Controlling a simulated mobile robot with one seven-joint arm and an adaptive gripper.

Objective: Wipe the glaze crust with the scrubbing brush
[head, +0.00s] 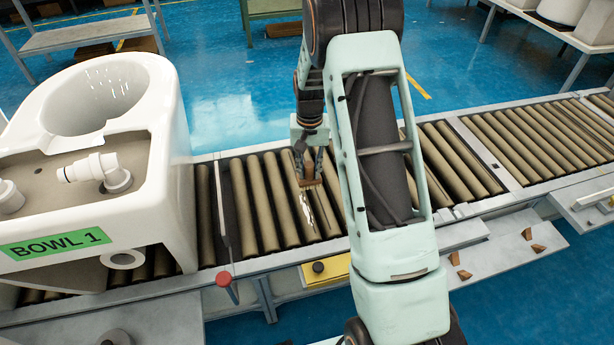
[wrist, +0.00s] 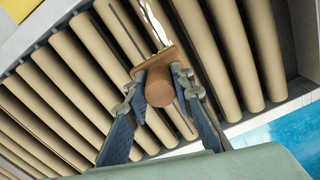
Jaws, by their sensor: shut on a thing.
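My gripper (head: 308,165) is over the conveyor rollers, and its fingers are shut on the scrubbing brush (head: 311,183), a small brown block. In the wrist view the fingers of my gripper (wrist: 160,84) clasp the round handle of the brush (wrist: 159,91), whose flat block faces the rollers. The glaze crust (head: 308,212) shows as whitish streaks along the rollers just below the brush in the head view. In the wrist view the crust (wrist: 152,22) runs up from the block's far edge. I cannot tell whether the bristles touch it; they are hidden.
A white toilet bowl (head: 158,95) labelled BOWL 1 stands on the rollers at left. A red button (head: 223,279) and a yellow box (head: 327,270) are on the near side. Brown pieces (head: 527,234) lie on the near right ledge. Rollers (head: 530,140) at right are clear.

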